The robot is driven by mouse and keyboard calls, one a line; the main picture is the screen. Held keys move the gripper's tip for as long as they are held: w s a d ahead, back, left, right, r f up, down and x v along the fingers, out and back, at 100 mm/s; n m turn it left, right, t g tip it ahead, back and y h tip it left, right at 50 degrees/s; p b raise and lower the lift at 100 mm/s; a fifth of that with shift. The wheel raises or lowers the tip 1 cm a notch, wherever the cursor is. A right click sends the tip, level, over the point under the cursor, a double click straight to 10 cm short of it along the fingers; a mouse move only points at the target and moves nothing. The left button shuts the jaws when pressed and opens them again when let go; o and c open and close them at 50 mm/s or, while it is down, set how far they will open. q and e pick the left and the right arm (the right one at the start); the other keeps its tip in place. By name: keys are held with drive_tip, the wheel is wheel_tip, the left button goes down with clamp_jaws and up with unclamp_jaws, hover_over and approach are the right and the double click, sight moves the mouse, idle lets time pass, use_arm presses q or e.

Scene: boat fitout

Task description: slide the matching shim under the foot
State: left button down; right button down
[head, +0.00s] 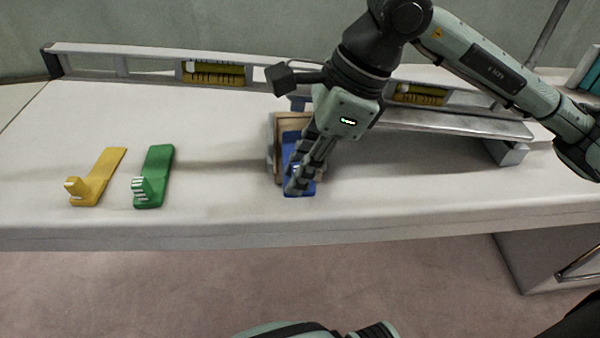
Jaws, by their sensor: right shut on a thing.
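A blue shim (307,187) lies at the middle of the bench, its length pointing away from me. My right gripper (297,185) comes down from above and is shut on the blue shim near its front end. The shim's far part lies against or in a wooden piece with a grey edge (273,143); I cannot tell how far under anything it reaches. A long grey metal beam (460,122) runs to the right, with a foot (506,152) at its right end. Its left end is hidden behind my gripper. A yellow shim (97,178) and a green shim (154,175) lie apart at the left.
The white bench top (215,200) is clear between the green shim and the blue one. A low rail (150,63) with yellow racks (213,73) runs along the back. Teal-coloured items (590,75) stand at the far right. The bench's front edge is close.

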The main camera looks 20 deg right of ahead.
drive_tip(key=shift+w+d+f, duration=0.1)
drive_tip(key=shift+w+d, duration=0.15)
drive_tip(key=shift+w, duration=0.65)
drive_tip(key=shift+w+d+f, duration=0.1)
drive_tip(key=shift+w+d, duration=0.15)
drive_tip(key=shift+w, duration=0.6)
use_arm(q)
drive_tip(key=shift+r, duration=0.1)
use_arm(e)
drive_tip(key=shift+w+d, duration=0.2)
drive_tip(key=shift+w, duration=0.55)
drive_tip(key=c, duration=1.3)
unclamp_jaws()
drive_tip(key=v, duration=1.2)
